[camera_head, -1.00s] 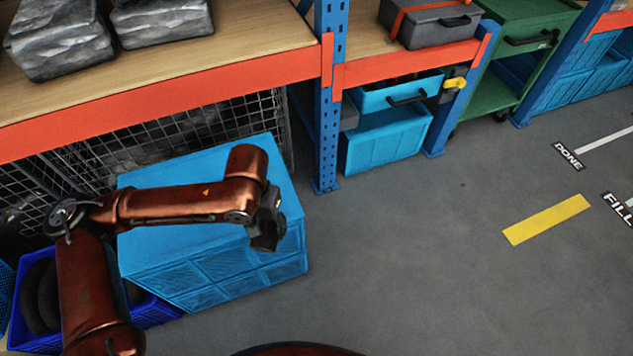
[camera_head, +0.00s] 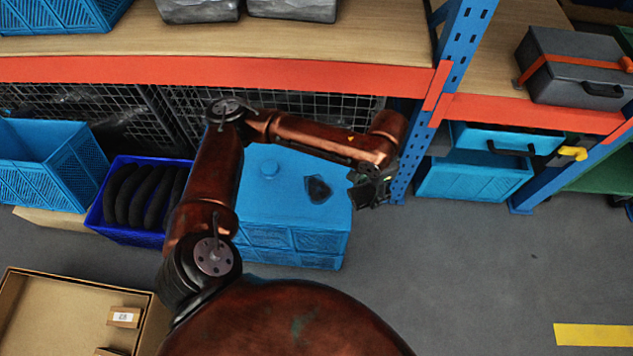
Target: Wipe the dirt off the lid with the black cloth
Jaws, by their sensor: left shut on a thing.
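The blue lid (camera_head: 290,218) tops a blue crate on the floor under the shelf. My right gripper is out of view.
A dark-blue bin (camera_head: 137,236) with black rings and an open blue crate (camera_head: 84,172) stand left of the lid. The shelf's orange beam (camera_head: 220,71) runs behind my arm; a blue post (camera_head: 459,55) rises at right. Floor at right (camera_head: 440,270) is clear.

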